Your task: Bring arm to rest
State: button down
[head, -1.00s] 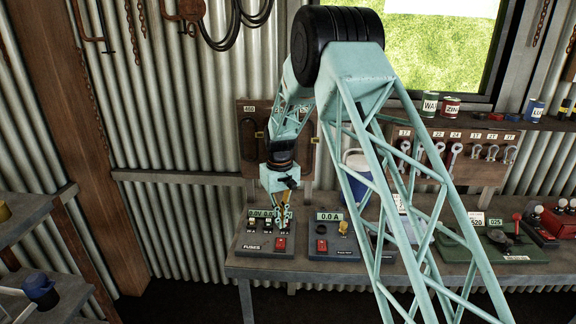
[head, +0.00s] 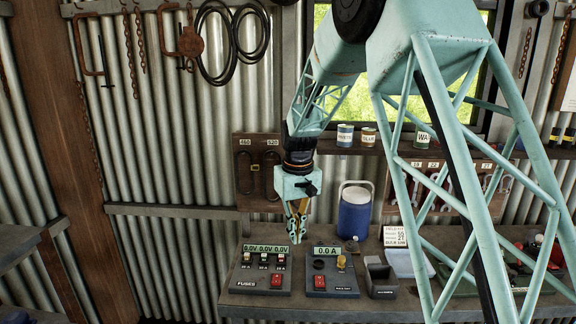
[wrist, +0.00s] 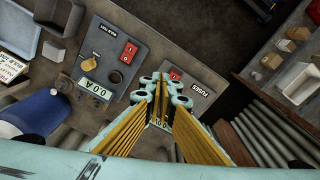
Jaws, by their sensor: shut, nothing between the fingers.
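My gripper (head: 297,237) hangs pointing down at the end of my teal lattice arm, above the bench between the fuse panel and the ammeter panel. Its fingers are shut with nothing between them. In the wrist view the gripper (wrist: 160,95) shows its fingertips together, covering part of the fuse panel (wrist: 195,88). In the head view the fuse panel (head: 260,275) shows three 0.0V readouts and a red switch. The fingers look clear of both panels.
The ammeter panel (head: 331,272) reads 0.0 A. A blue jug (head: 355,213) stands behind it, close to my gripper's right. A small grey bin (head: 380,280) and a card (head: 394,235) sit further right. A board (head: 258,172) hangs on the wall behind.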

jog(key=s+d+r+m+t+b, duration=0.1)
jog(key=s+d+r, duration=0.35)
jog(key=s, duration=0.35)
jog(key=s+d+r+b, duration=0.2)
jog(key=s+d+r, duration=0.2)
jog(key=s+r, duration=0.3)
jog(key=s+d+r+m+t+b, duration=0.1)
jog(key=s+d+r, duration=0.35)
jog(key=s, duration=0.45)
jog(key=s+d+f+m+b, duration=0.1)
jog(key=s+d+f+b, duration=0.1)
jog(key=s, duration=1.3)
jog(key=s+d+f+m+t+b, duration=0.1)
jog(key=s+d+f+b, duration=0.1)
jog(key=s, duration=1.2)
jog(key=shift+s+d+b, duration=0.4)
jog(key=shift+d, duration=0.4)
